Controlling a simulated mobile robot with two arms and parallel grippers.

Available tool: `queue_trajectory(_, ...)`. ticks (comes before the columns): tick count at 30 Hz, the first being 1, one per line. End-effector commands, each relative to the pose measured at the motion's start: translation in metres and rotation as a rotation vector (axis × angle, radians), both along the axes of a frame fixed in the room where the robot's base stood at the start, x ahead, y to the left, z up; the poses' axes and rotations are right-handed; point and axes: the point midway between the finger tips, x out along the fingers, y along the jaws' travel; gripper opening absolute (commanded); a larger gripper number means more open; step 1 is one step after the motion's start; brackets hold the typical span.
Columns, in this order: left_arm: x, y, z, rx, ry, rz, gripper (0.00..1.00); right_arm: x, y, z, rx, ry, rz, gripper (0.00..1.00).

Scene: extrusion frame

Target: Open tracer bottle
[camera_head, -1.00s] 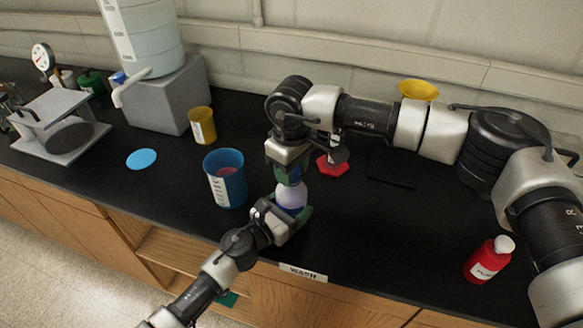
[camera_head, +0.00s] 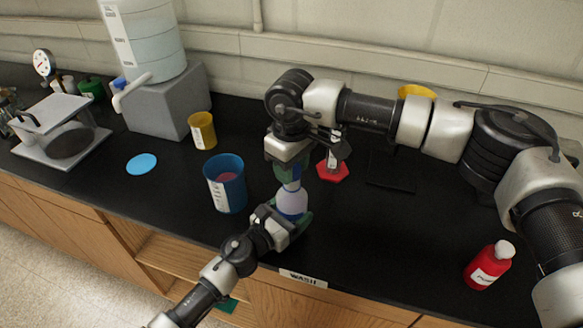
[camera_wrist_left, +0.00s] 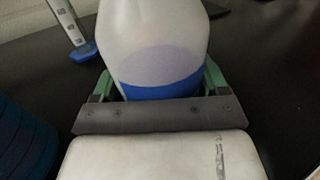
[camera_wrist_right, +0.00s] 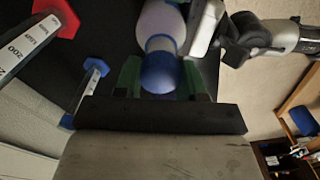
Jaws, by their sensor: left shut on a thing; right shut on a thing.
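The tracer bottle (camera_head: 292,203) is a pale translucent squeeze of plastic with blue liquid low inside, seen close in the left wrist view (camera_wrist_left: 155,45). My left gripper (camera_head: 290,222) is shut around its body from the front and holds it upright over the counter's front part. Its blue cap (camera_wrist_right: 162,73) sits between the green fingers of my right gripper (camera_head: 289,176), shut on it from above. The cap also shows in the head view (camera_head: 291,186). A pale stretch shows between cap and bottle body; whether they still touch is unclear.
A blue beaker (camera_head: 226,190) stands just left of the bottle. A red-based cylinder (camera_head: 333,170) stands close behind it. A yellow cup (camera_head: 202,130), a blue disc (camera_head: 141,164) and a water tank (camera_head: 145,45) are farther left. A red bottle (camera_head: 489,265) stands at right.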

Motion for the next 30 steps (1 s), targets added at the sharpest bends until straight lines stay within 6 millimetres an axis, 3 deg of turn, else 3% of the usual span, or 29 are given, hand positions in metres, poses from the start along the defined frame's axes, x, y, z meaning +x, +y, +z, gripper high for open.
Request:
queue_trajectory(8, 0.0, 0.001, 0.0, 0.0, 0.0, 0.002, 0.08, 0.0, 0.0, 0.001, -0.001, 0.001, 0.0, 0.12)
queue_trajectory(18, 0.001, 0.001, 0.0, 0.0, 0.0, 0.003, 0.08, 0.0, 0.0, 0.037, -0.001, -0.001, 0.0, 0.12)
queue_trajectory(25, 0.001, 0.001, 0.0, 0.0, 0.0, 0.003, 0.08, 0.0, 0.0, 0.04, -0.001, 0.002, 0.001, 0.12)
queue_trajectory(26, 0.001, 0.001, 0.0, 0.0, 0.0, 0.003, 0.79, -0.001, 0.0, 0.04, -0.001, 0.002, 0.001, 0.12)
queue_trajectory(30, 0.001, 0.001, 0.0, 0.0, 0.0, 0.003, 1.0, -0.001, 0.0, 0.039, -0.001, 0.002, 0.001, 0.12)
